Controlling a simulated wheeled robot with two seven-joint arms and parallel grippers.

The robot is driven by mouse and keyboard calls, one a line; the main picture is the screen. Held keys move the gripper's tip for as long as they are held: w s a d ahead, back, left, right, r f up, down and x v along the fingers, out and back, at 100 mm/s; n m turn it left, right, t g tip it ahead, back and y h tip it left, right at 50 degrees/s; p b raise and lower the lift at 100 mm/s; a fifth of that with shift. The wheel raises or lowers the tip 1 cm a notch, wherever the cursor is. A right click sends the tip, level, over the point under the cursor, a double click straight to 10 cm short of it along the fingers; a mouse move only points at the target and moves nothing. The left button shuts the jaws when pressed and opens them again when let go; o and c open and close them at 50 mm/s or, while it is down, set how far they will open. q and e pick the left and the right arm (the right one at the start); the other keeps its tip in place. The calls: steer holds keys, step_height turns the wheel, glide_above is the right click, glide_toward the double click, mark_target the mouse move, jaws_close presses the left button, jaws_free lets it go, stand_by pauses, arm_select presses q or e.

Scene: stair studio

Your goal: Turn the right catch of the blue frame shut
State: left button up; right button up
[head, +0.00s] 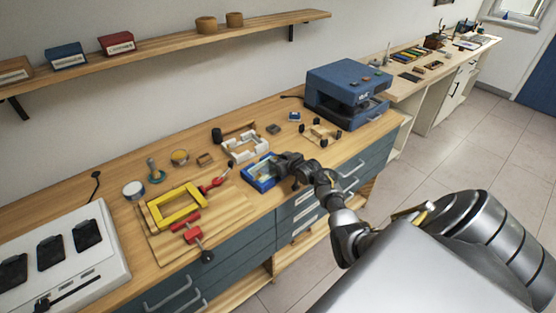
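The blue frame (250,181) lies on the wooden workbench (225,213), near its front edge, with a pale picture-like panel (262,169) inside it. My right gripper (279,167) reaches in from the right and is over the right side of the blue frame. The dark gripper covers that side, so the right catch is hidden. I cannot tell whether the fingers touch the catch, or whether they are open or shut. My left gripper is not in view.
Left of the blue frame, a yellow frame (160,217) lies on a board with red clamps (193,235). A white frame (232,157) is just behind the blue one. A blue machine (345,82) stands at the back right. Small jars and blocks are scattered behind.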

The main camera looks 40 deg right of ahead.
jaws_close()
steer(key=shift+w+a+r+m+h+p, duration=0.1)
steer(key=shift+a+m+h+p, duration=0.2)
steer(key=shift+m+h, duration=0.1)
steer(key=shift+w+a+m+g+h, duration=0.1)
steer(key=shift+w+m+g+h, duration=0.1)
steer(key=shift+m+h, duration=0.5)
steer(key=shift+w+a+m+g+h, duration=0.1)
steer(key=shift+w+m+g+h, duration=0.1)
steer(key=shift+m+h, duration=0.5)
jaws_free()
steer(key=shift+s, duration=0.1)
steer(key=b+v, duration=0.1)
steer(key=v, duration=0.9)
steer(key=shift+s+a, duration=0.15)
steer(key=shift+s, duration=0.1)
